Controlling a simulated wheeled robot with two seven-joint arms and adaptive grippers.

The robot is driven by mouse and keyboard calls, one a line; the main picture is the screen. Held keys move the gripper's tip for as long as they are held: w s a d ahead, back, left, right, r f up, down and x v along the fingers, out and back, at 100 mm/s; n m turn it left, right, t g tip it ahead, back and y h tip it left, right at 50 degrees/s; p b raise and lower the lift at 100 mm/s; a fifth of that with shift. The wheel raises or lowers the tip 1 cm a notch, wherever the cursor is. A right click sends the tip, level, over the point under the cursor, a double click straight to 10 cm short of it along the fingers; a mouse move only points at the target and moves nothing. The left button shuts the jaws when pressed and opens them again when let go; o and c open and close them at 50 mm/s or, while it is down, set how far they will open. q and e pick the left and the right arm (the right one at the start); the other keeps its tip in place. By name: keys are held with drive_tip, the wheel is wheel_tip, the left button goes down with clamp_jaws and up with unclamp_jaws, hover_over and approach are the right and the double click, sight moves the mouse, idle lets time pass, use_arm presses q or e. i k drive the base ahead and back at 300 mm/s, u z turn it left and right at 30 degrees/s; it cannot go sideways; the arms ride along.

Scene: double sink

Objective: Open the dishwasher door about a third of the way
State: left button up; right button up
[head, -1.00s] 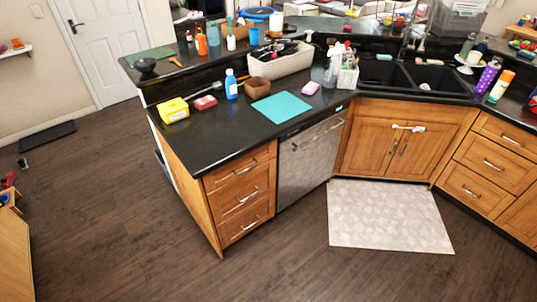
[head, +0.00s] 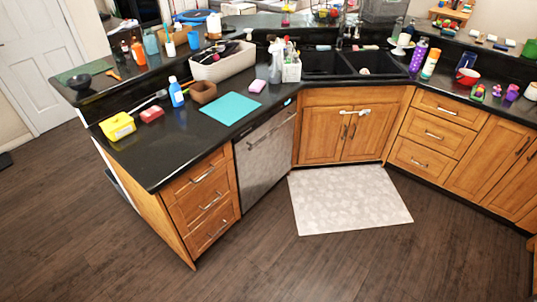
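The dishwasher (head: 265,160) has a stainless steel front and stands under the black counter, between a wooden drawer unit on its left and the sink cabinet on its right. Its door looks shut and upright, flush with the cabinets. A bar handle (head: 271,131) runs across the top of the door. Neither of my grippers shows in the head view, so I cannot see whether they are open or shut.
A pale patterned mat (head: 348,200) lies on the floor before the sink cabinet (head: 345,132), right of the dishwasher. The drawer unit (head: 205,200) has protruding handles. The dark wooden floor (head: 270,265) in front is clear. A teal board (head: 231,108) lies on the counter above.

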sight(263, 153)
drive_tip(key=z, duration=0.05)
drive_tip(key=i, duration=2.4)
drive_tip(key=z, duration=0.05)
